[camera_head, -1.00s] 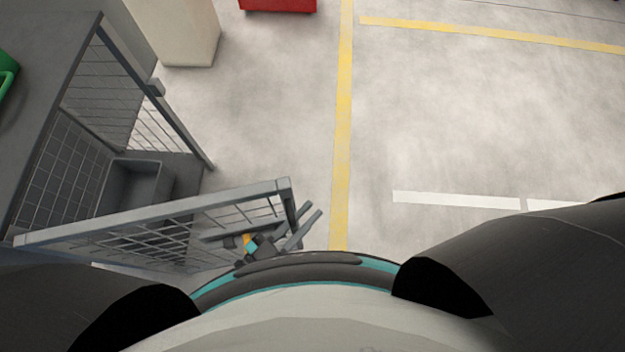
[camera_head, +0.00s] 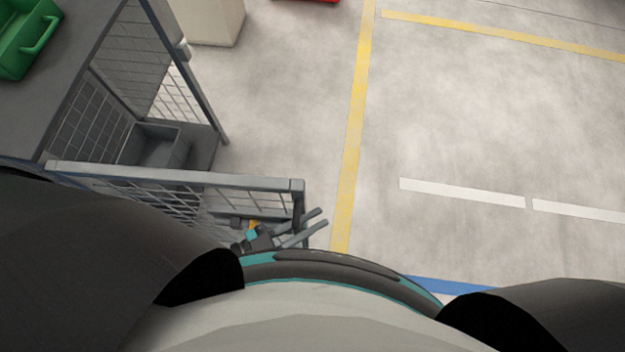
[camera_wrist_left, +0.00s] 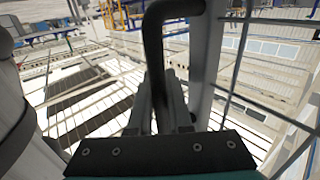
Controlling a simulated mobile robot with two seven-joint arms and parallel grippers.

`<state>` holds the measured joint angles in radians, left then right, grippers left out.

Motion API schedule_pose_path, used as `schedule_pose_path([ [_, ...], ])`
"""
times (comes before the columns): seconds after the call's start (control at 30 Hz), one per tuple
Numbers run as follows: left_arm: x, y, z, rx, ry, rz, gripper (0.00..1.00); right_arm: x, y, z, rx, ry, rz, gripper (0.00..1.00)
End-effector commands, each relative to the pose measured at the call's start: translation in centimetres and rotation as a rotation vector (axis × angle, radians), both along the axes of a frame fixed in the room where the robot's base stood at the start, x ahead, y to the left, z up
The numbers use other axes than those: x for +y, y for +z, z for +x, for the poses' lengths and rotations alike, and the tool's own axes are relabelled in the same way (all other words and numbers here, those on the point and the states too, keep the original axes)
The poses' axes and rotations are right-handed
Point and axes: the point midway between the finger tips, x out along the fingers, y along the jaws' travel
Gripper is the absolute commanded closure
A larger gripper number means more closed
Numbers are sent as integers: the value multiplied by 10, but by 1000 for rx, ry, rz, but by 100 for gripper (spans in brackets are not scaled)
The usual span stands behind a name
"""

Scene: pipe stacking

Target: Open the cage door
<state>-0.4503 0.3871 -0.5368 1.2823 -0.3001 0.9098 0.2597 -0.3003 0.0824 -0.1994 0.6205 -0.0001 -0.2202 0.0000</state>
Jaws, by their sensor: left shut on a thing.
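The cage door (camera_head: 190,178) is a grey frame with wire mesh, and it stands swung open from the cage at the left of the head view. Its dark handle (camera_head: 299,205) is at the door's free end. My left gripper (camera_head: 312,228) is at that end, close to my body. In the left wrist view the gripper (camera_wrist_left: 168,115) is shut on the black curved handle (camera_wrist_left: 153,50), beside the grey door post (camera_wrist_left: 207,60). My right gripper is not in view.
Inside the cage is a grey bin (camera_head: 158,146). A green crate (camera_head: 22,40) stands on the cage top (camera_head: 75,60). A beige block (camera_head: 212,22) stands behind the cage. The floor to the right, with yellow and white lines, is clear.

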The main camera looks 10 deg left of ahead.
Motion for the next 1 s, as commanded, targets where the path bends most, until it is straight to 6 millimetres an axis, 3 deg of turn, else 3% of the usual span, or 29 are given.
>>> schedule_pose_path([
  [0.1,1,-1,0,3,0,4,100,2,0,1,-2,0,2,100],
  [0.13,1,-1,0,3,0,4,81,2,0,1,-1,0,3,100],
  [0.23,1,-1,0,3,0,3,70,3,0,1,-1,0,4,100],
  [0.63,10,-1,-8,3,0,3,70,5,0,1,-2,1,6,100],
  [1.0,75,-2,-61,6,-1,7,70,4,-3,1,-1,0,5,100],
])
